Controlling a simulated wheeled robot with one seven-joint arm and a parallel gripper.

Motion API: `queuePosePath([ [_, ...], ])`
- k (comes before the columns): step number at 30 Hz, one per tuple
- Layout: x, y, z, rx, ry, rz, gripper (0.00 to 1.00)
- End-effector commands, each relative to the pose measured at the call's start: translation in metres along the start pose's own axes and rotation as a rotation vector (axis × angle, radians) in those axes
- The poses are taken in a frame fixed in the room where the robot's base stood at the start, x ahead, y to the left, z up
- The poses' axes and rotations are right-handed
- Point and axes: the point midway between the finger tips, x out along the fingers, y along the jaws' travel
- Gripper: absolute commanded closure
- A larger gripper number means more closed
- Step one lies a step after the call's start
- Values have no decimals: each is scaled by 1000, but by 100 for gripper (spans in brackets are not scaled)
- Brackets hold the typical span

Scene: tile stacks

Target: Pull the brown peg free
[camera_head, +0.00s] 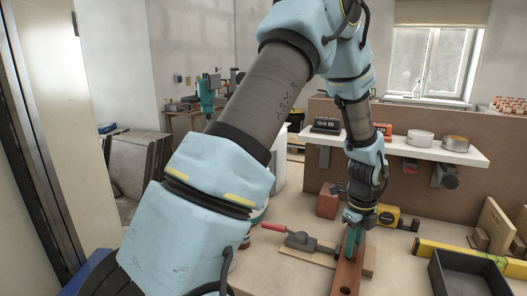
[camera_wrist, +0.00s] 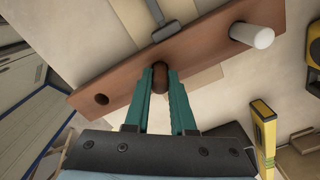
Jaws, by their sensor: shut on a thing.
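A reddish-brown board (camera_wrist: 205,47) crosses the wrist view at a slant; it also shows in the head view (camera_head: 347,270). It has an empty round hole (camera_wrist: 102,99) near its left end and a white peg (camera_wrist: 250,35) standing near its right end. The brown peg (camera_wrist: 160,76) is between these, at the middle of the board. My gripper (camera_wrist: 161,82) has its teal fingers shut on it from above. The fingers also show in the head view (camera_head: 352,243), over the board. I cannot tell how deep the peg sits in its hole.
A toggle clamp (camera_head: 300,241) with a red handle lies left of the board. A yellow level (camera_head: 460,256) and a dark tray (camera_head: 468,280) are on the right. A yellow tape measure (camera_head: 388,216) and a red block (camera_head: 328,201) stand behind. A white shelf (camera_head: 435,151) is beyond.

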Motion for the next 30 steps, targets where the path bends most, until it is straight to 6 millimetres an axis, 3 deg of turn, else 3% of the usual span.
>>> queuePosePath([
  [30,-12,0,0,-1,0,0,100],
])
